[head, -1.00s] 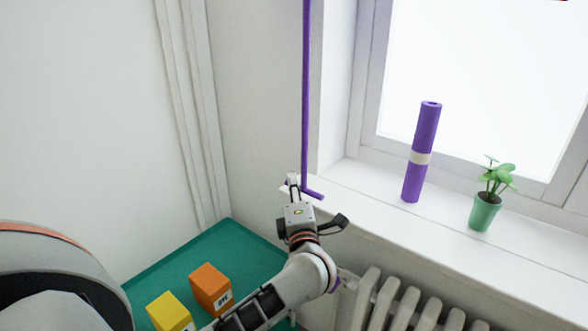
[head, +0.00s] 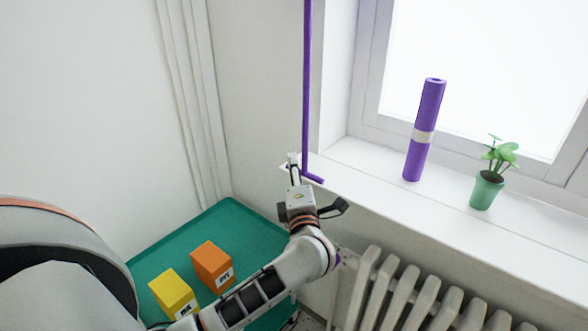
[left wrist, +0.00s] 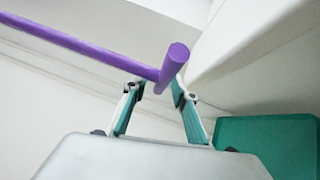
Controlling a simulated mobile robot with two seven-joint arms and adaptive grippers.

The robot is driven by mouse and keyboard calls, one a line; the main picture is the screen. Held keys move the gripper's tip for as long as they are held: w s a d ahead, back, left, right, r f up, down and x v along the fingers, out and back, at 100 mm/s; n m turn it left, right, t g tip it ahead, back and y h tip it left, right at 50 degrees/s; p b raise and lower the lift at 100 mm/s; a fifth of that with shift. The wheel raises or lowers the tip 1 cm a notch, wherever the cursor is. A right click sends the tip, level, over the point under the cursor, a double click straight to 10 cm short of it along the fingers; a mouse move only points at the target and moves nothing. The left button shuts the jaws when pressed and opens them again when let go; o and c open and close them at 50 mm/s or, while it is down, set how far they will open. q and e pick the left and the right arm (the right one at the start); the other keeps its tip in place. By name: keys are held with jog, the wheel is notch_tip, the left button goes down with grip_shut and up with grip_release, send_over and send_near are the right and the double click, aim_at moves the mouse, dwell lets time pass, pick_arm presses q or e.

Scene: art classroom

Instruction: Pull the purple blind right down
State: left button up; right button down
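A thin purple rod (head: 306,90) hangs upright by the window corner, with a short bent foot at its lower end. The blind's cloth is not in view. My left gripper (head: 294,160) is at the rod's lower end, close to the bend. In the left wrist view, the purple rod (left wrist: 90,48) runs in from the left and its bent foot points towards the camera. The fingertips of my left gripper (left wrist: 158,90) are apart, with the bend at or just beyond the gap; I cannot tell whether they touch it. My right gripper is not in view.
A purple roll with a pale band (head: 431,105) and a green potted plant (head: 486,192) stand on the white windowsill (head: 365,182). A radiator (head: 400,290) is below. A green table (head: 215,228) holds an orange box (head: 211,265) and a yellow box (head: 173,292).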

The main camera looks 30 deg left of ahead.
pick_arm(q)
jog(key=v, duration=1.2)
jog(key=shift+w, duration=0.15)
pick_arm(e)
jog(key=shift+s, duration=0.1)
